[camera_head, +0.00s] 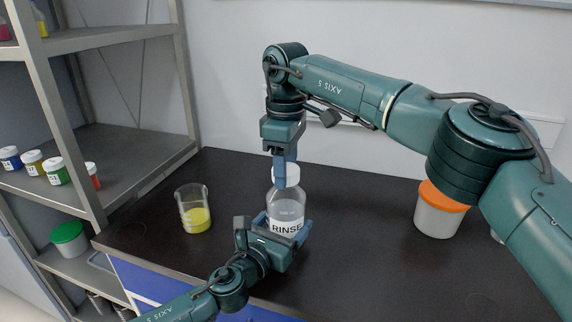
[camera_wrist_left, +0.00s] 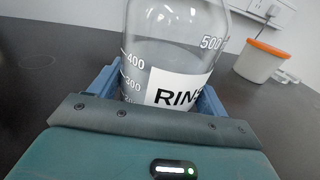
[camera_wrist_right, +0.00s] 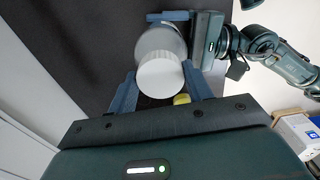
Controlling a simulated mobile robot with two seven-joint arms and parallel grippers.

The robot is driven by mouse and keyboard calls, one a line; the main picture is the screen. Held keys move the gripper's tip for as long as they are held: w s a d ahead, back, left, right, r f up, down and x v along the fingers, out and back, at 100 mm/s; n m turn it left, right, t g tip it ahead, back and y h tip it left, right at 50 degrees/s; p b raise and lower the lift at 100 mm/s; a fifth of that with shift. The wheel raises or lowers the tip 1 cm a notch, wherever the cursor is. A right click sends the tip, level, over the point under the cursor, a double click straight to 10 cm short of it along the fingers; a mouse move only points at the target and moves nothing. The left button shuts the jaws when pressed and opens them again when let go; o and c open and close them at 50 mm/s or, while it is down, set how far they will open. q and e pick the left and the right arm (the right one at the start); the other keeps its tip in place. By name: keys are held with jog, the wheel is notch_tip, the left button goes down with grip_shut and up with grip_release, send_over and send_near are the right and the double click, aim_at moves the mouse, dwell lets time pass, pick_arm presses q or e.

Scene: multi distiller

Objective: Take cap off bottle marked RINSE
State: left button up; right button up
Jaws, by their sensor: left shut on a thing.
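The clear bottle marked RINSE (camera_head: 286,208) stands upright on the dark bench with a white cap (camera_head: 293,173) on its neck. In the left wrist view the bottle (camera_wrist_left: 175,60) fills the middle, with its black-lettered label facing me and the cap out of frame. My left gripper (camera_head: 284,226) is shut on the bottle's lower body, one blue finger on each side. My right gripper (camera_head: 285,170) points down from above at the cap. In the right wrist view the white cap (camera_wrist_right: 160,78) lies between its two blue fingers, which stand open around it.
A beaker of yellow liquid (camera_head: 195,212) stands left of the bottle. A white tub with an orange lid (camera_head: 438,212) stands to the right, below my right arm. A metal shelf (camera_head: 130,150) with small jars is at the left. The bench behind the bottle is clear.

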jog(key=c, duration=0.6)
jog(key=n, duration=0.3)
jog(key=shift+n, duration=0.3)
jog(key=n, duration=1)
jog(key=shift+n, duration=0.4)
jog(key=n, duration=0.4)
jog(key=shift+r, duration=0.1)
pick_arm(q)
jog(key=shift+f, duration=0.1)
pick_arm(e)
jog(key=n, duration=1)
jog(key=shift+n, duration=0.4)
jog(key=n, duration=1.2)
jog(key=shift+n, duration=0.3)
jog(key=n, duration=1.2)
jog(key=shift+r, duration=0.1)
